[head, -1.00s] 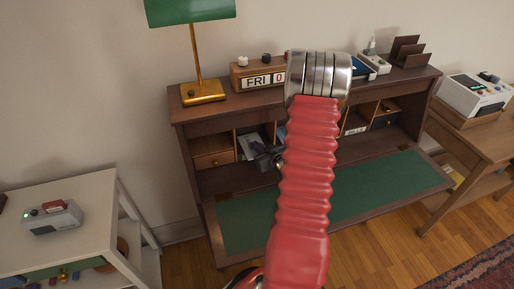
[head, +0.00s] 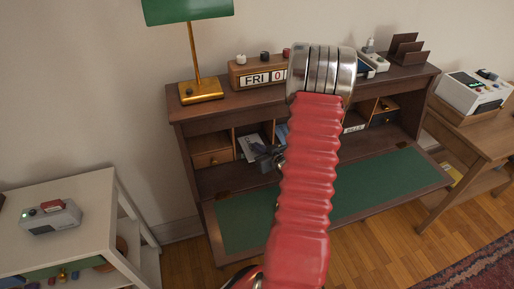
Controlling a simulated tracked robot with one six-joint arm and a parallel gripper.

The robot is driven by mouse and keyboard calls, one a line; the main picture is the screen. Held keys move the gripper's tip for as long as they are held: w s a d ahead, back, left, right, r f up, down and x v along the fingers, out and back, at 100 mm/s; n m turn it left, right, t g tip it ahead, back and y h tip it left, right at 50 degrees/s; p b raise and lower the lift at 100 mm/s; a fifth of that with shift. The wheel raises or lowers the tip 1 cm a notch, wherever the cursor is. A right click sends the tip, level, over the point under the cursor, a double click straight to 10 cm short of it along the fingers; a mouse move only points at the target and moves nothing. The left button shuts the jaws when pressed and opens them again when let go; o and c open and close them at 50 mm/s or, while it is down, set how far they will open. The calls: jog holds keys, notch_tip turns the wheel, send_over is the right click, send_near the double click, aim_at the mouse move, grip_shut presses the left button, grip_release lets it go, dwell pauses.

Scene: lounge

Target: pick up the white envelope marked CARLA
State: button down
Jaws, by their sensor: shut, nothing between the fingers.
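Pale envelopes (head: 246,146) lean in a pigeonhole of the wooden desk (head: 186,131), left of my arm. Their writing is too small to read, so I cannot tell which one is marked CARLA. My gripper (head: 262,156) is dark grey and sits in front of that pigeonhole, at the right side of the envelopes. It is shut, with nothing seen held in it. My red arm hides the middle of the desk and part of the pigeonholes. A small label (head: 354,128) shows on a pigeonhole right of my arm.
The desk's green writing surface (head: 385,180) is folded down and clear. A brass lamp (head: 201,90) and a FRI calendar box (head: 256,75) stand on top. A white side table (head: 85,205) is at left, a wooden table (head: 480,140) at right.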

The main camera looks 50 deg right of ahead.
jog(key=shift+w+r, duration=0.1)
jog(key=shift+r, duration=0.15)
jog(key=shift+r, duration=0.15)
jog(key=shift+s, duration=0.25)
jog(key=s+a, duration=0.1)
jog(key=s, duration=0.2)
jog(key=s+a, duration=0.1)
jog(key=s, duration=0.3)
jog(key=s+a, duration=0.1)
jog(key=s, duration=0.3)
jog(key=shift+a+r, duration=0.1)
jog(key=shift+a, duration=0.1)
